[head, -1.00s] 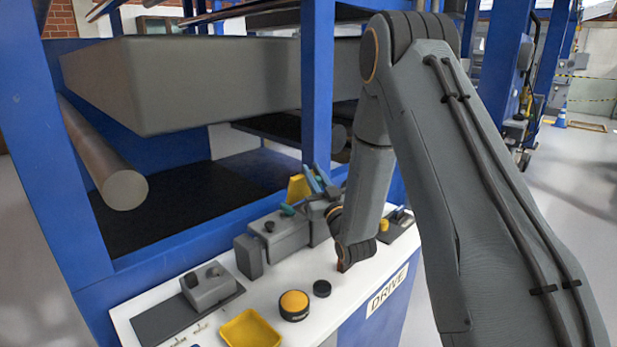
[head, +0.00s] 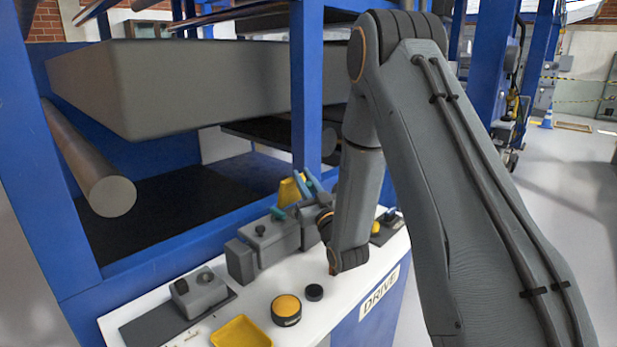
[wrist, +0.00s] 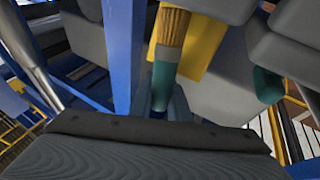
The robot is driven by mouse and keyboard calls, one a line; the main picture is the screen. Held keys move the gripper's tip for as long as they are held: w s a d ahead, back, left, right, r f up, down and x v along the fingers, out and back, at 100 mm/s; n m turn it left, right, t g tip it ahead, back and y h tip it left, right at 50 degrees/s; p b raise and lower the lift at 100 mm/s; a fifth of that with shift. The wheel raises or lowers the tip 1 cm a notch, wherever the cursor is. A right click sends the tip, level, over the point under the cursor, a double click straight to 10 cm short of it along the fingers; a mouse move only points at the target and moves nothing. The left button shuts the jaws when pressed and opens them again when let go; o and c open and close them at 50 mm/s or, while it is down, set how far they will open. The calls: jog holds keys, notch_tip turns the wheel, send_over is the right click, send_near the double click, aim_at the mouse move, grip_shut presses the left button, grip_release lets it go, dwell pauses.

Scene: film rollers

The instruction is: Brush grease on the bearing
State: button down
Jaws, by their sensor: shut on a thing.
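My gripper (wrist: 162,108) is shut on the teal handle of a brush (wrist: 168,52). The brush points away from my wrist, with a grey ferrule and brown bristles in front of a yellow panel. In the head view the blue jaws of my gripper (head: 308,183) stand above the far side of the white bench, beside the yellow panel (head: 289,191). Grey housings (head: 270,240) sit on the bench close to the jaws. I cannot tell which part is the bearing, or whether the bristles touch anything. A round tin with a yellow top (head: 287,306) stands on the bench.
A black cap (head: 314,292) and a yellow tray (head: 241,332) lie near the bench (head: 340,300) front. A grey control box (head: 199,292) stands at left. A blue post (head: 307,100) rises behind the jaws. A teal piece (wrist: 267,86) is right of the brush.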

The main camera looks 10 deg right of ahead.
jog(key=shift+s+a+f, duration=0.1)
jog(key=shift+s+a, duration=0.45)
jog(key=shift+a, duration=0.3)
jog(key=shift+s+a, duration=0.55)
jog(key=shift+a, duration=0.3)
jog(key=shift+d, duration=0.1)
jog(key=w+d+b, duration=0.2)
jog(key=w+d, duration=0.1)
jog(key=d, duration=0.2)
jog(key=shift+w+d, duration=0.25)
jog(key=shift+w, duration=0.15)
jog(key=shift+r+p, duration=1.6)
jog(key=shift+r, duration=1.3)
